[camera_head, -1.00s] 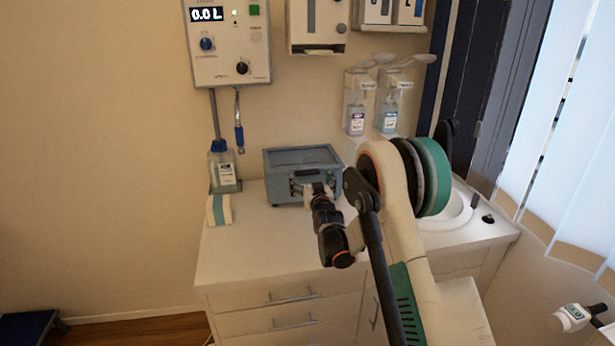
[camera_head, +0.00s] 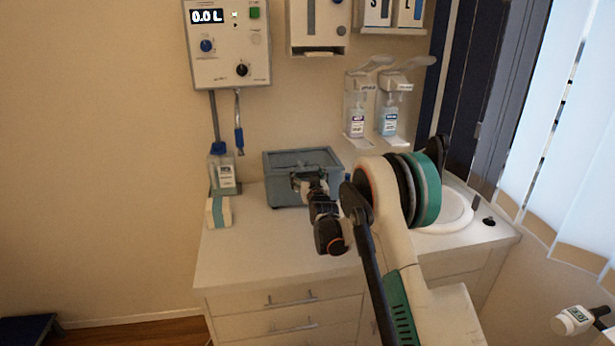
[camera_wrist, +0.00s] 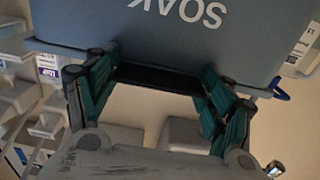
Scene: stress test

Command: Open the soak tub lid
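The soak tub (camera_head: 284,195) is a grey-blue box on the counter, and its lid (camera_head: 300,158) lies flat on top, looking closed. My gripper (camera_head: 309,180) is at the tub's upper front edge and hides part of it. In the wrist view, which appears upside down, the tub's face (camera_wrist: 130,25) shows the word SOAK. My gripper (camera_wrist: 155,92) has its two green fingers spread wide, one on each side of a dark strip (camera_wrist: 158,77) at the tub's rim. I cannot tell whether the fingers touch the strip.
A bottle (camera_head: 222,172) and a small white-and-teal box (camera_head: 218,211) stand left of the tub. Two dispensers (camera_head: 357,105) (camera_head: 391,105) hang on the wall behind. A round basin (camera_head: 452,212) is at the right. The front left counter (camera_head: 240,258) is clear.

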